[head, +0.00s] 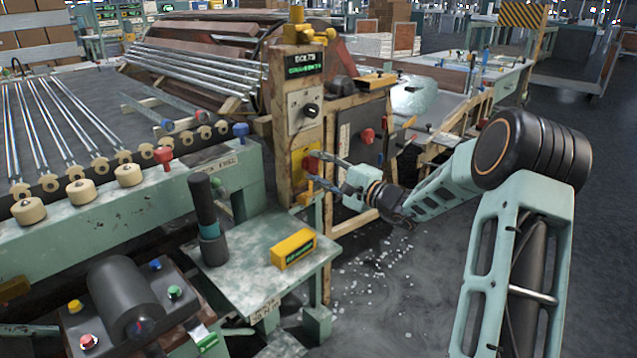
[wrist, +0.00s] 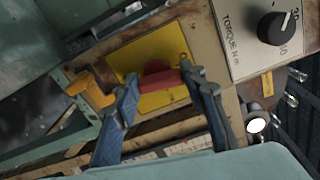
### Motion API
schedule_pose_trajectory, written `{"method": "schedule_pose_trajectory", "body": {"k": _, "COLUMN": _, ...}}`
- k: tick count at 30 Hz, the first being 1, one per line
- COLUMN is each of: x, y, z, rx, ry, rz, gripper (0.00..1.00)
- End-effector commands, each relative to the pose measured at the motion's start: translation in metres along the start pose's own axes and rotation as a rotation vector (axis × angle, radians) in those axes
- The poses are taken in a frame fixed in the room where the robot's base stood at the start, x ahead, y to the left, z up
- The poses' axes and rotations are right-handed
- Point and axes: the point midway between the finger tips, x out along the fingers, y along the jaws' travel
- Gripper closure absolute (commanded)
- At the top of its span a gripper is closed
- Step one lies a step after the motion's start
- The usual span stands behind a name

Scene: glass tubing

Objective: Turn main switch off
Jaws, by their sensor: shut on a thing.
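The main switch is a red handle (wrist: 163,82) on a yellow plate (wrist: 165,50), fixed to the rusty beige post. In the head view the red handle (head: 310,163) shows low on the post, partly hidden by my fingers. My gripper (head: 318,168) reaches it from the right. In the wrist view my gripper's (wrist: 162,84) two blue fingers stand at either end of the red handle, shut on it. The handle lies roughly across the wrist picture. Its exact switch position cannot be read.
A black knob (wrist: 277,28) on a white torque panel sits above the switch on the same post (head: 290,100). A yellow-orange knob (wrist: 92,92) is beside the plate. A small green table (head: 255,240) with a yellow box (head: 293,248) stands in front. Open floor (head: 390,290) lies right of it.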

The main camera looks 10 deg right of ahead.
Motion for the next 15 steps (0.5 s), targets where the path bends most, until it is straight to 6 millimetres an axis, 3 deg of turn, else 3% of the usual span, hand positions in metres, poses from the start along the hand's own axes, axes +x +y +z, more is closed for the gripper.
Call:
{"method": "schedule_pose_trajectory", "body": {"k": 1, "x": -0.0002, "y": 0.0068, "z": -0.001, "rx": -0.03, "ry": 0.0, "rz": 0.0, "gripper": 0.85}}
{"method": "schedule_pose_trajectory", "body": {"k": 15, "x": -0.0004, "y": 0.0026, "z": 0.0001, "rx": -0.186, "ry": 0.0, "rz": 0.002, "gripper": 0.85}}
